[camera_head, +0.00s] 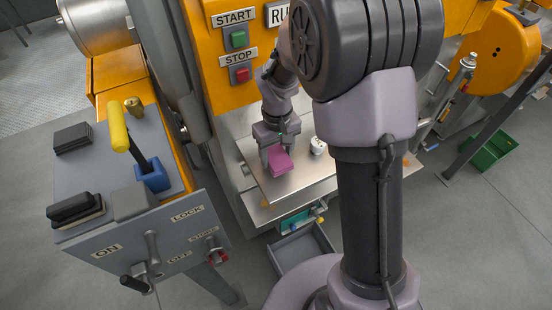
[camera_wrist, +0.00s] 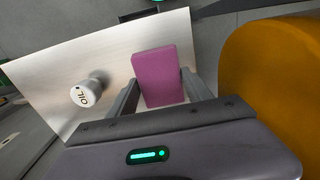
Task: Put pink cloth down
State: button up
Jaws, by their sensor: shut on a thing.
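The pink cloth (camera_head: 280,162) is a small folded block between the fingers of my gripper (camera_head: 278,150). My gripper is shut on it, just over a metal shelf (camera_head: 318,184) on the machine front. In the wrist view the cloth (camera_wrist: 162,76) stands out between the two fingers of my gripper (camera_wrist: 160,92), with the pale shelf top (camera_wrist: 70,60) behind it. I cannot tell whether the cloth touches the shelf.
A white oil container (camera_wrist: 84,94) stands on the shelf beside the cloth; it also shows in the head view (camera_head: 317,146). An orange machine part (camera_wrist: 275,75) is close on the right in the wrist view. A grey control console (camera_head: 130,195) stands left. An open drawer (camera_head: 300,252) lies below the shelf.

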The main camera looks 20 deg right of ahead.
jog(key=shift+w+f+b, duration=0.2)
jog(key=shift+f+b, duration=0.5)
jog(key=shift+f, duration=1.25)
jog(key=o, duration=1.5)
notch_tip(320, 180, up, 12)
jog(key=p, duration=0.3)
notch_tip(320, 180, up, 5)
jog(key=m+t, duration=0.1)
send_over(276, 155)
jog(key=s, duration=0.2)
jog(key=s+a+r+m+t, duration=0.1)
jog(key=s+r+m, duration=0.1)
jog(key=s, duration=0.4)
jog(key=s+a+r+m+t+y, duration=0.1)
jog(key=s+r+t, duration=0.1)
jog(key=s+r, duration=0.2)
jog(key=s+a+r+m+t+y, duration=0.1)
jog(key=s+r+m, duration=0.1)
jog(key=s, duration=0.6)
jog(key=shift+s+a+r+m+t, duration=0.2)
jog(key=shift+a+r+m+t, duration=0.15)
jog(key=shift+r, duration=0.45)
